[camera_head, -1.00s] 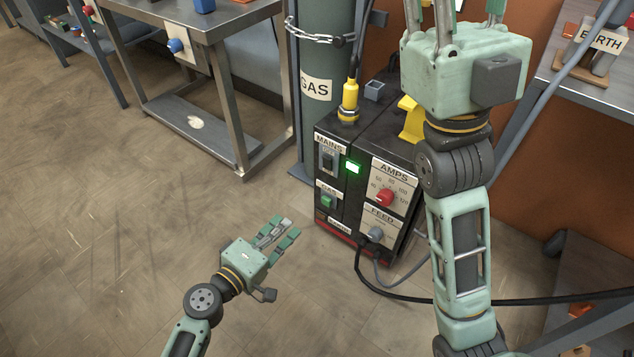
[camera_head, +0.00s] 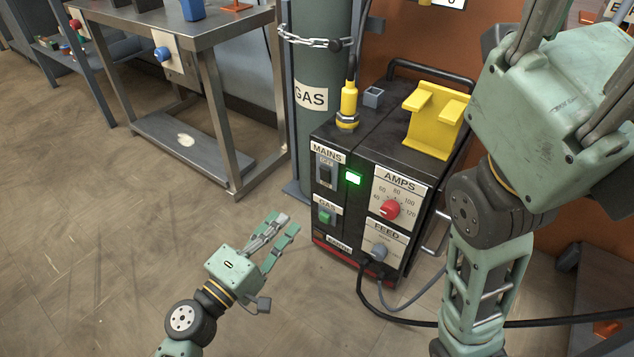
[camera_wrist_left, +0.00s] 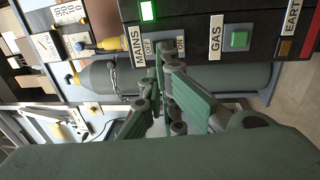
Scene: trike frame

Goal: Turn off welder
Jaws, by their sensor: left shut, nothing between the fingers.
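The welder (camera_head: 375,130) is a black box with its front panel facing me. Its mains switch (camera_head: 325,175) sits below the MAINS label at the panel's upper left, and the green light (camera_head: 353,179) beside it is lit. My left gripper (camera_head: 288,223) is shut and empty, in front of and to the left of the panel, apart from it. In the left wrist view its fingers (camera_wrist_left: 168,62) point toward the mains switch and partly cover it, so the switch position is unclear. My right gripper (camera_head: 575,50) is raised at the upper right; its fingertips are out of frame.
The green GAS button (camera_head: 325,217), red AMPS knob (camera_head: 390,209) and grey FEED knob (camera_head: 379,251) share the panel. A gas cylinder (camera_head: 319,60) stands behind the welder. The floor at left is clear.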

